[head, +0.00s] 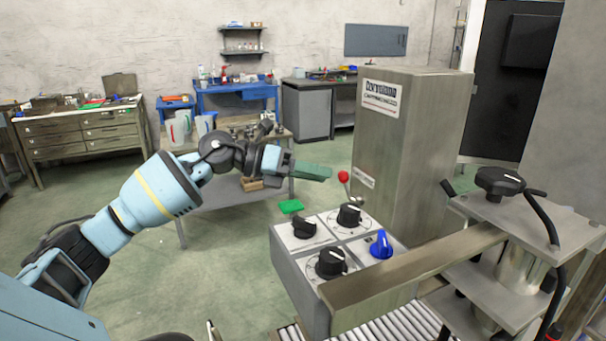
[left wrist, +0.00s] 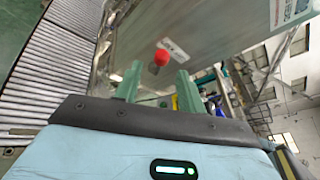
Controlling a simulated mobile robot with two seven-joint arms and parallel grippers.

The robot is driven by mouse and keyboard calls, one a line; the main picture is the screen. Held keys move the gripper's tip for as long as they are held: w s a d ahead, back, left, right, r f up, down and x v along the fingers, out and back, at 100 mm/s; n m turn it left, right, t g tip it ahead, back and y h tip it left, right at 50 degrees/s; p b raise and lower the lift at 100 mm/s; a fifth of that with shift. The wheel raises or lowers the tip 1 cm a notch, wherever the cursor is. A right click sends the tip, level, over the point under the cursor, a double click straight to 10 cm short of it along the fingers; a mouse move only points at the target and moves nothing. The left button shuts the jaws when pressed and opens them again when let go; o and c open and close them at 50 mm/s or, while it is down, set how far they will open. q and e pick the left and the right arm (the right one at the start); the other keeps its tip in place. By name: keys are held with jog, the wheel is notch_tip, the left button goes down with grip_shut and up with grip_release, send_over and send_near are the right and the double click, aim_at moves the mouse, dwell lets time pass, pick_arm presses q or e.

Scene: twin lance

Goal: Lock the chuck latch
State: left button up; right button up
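A lever with a red ball knob (head: 343,176) stands at the back of the grey control box (head: 300,275), and I take it for the chuck latch. It leans up and to the left. The knob also shows in the left wrist view (left wrist: 161,58), beyond and roughly between the fingertips. My left gripper (head: 328,173) reaches in from the left, with its green fingers just short of the knob in the head view. In the left wrist view the fingers (left wrist: 158,80) are apart with nothing between them. The lever's base is partly hidden. My right gripper is not in view.
The control box carries several black knobs (head: 349,215) and a blue knob (head: 381,245). A tall metal cabinet (head: 410,140) stands behind the lever. A metal beam (head: 420,265) and a machine with a black handle (head: 500,181) are at right. Open floor lies left of the box.

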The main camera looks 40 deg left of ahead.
pick_arm(q)
jog(key=shift+b+v, duration=0.55)
jog(key=shift+v, duration=1.5)
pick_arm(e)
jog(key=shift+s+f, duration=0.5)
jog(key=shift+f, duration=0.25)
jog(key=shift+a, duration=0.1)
pick_arm(q)
jog(key=shift+s, duration=0.1)
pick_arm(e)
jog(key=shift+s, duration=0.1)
